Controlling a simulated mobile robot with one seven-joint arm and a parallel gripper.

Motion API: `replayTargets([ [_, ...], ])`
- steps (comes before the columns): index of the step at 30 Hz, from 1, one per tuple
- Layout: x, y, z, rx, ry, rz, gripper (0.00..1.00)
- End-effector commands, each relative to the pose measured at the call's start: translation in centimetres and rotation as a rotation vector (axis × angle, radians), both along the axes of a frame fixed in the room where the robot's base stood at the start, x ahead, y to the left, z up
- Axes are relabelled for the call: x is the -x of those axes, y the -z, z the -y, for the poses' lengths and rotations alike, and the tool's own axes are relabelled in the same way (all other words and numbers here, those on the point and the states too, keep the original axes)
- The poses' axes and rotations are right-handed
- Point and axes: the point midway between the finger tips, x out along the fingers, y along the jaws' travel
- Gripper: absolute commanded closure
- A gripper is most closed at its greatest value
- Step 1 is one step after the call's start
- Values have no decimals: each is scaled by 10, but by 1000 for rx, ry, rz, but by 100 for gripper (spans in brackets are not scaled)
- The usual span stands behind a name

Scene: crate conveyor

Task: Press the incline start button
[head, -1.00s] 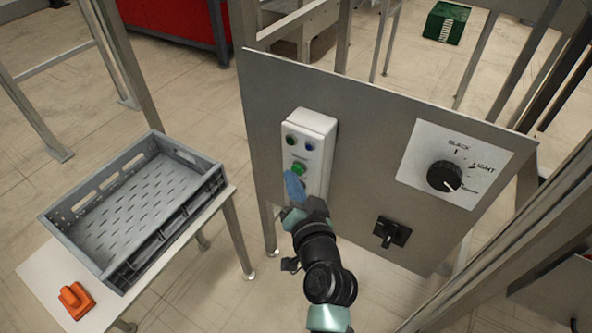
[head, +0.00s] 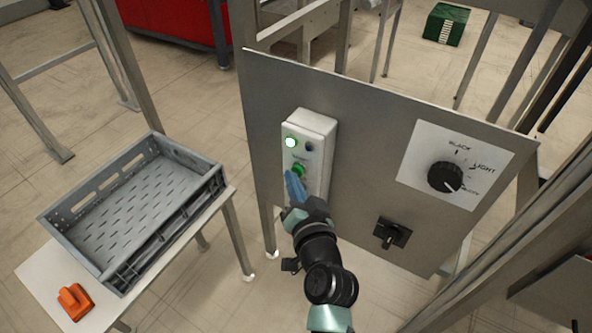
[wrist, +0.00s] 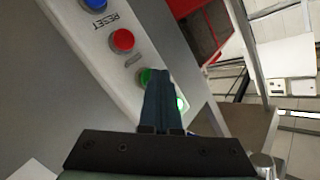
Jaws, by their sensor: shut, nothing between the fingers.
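A white control box (head: 318,135) is mounted on the grey panel. It bears a green button (head: 298,170), with a brightly lit green lamp (head: 291,142) above it and a dark blue round lamp or button (head: 309,146) at upper right. The wrist view shows the green button (wrist: 146,76) partly behind my fingers, a red button (wrist: 122,40), and a blue button (wrist: 94,3) by the word RESET. My gripper (head: 291,180) is shut and empty, its blue fingertips at the green button; the wrist view also shows the fingers (wrist: 157,76). I cannot tell whether they touch it.
The grey panel (head: 360,125) also carries a black rotary knob (head: 444,177) and a black switch (head: 391,233) right of my arm. A grey crate (head: 190,205) and an orange object (head: 75,300) rest on a light table at left. Metal posts stand around the panel.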

Motion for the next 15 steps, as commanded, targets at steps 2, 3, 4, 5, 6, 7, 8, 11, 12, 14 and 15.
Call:
replayTargets([
  [2, 4, -2, -2, 0, 2, 1, 100],
  [3, 6, -1, -3, -1, 2, 0, 100],
  [4, 7, -1, -4, -1, 2, 0, 100],
  [5, 8, -1, -5, -1, 2, 0, 100],
  [6, 9, -1, -6, 0, 1, 0, 100],
  [7, 10, -1, -6, 0, 2, 1, 100],
  [8, 10, -1, -6, 0, 2, 1, 100],
  [11, 10, -1, -6, 0, 1, 1, 100],
  [12, 10, -1, -6, 0, 1, 1, 100],
  [14, 10, -1, -6, 0, 1, 1, 100],
  [15, 10, -1, -7, 0, 0, 0, 100],
])
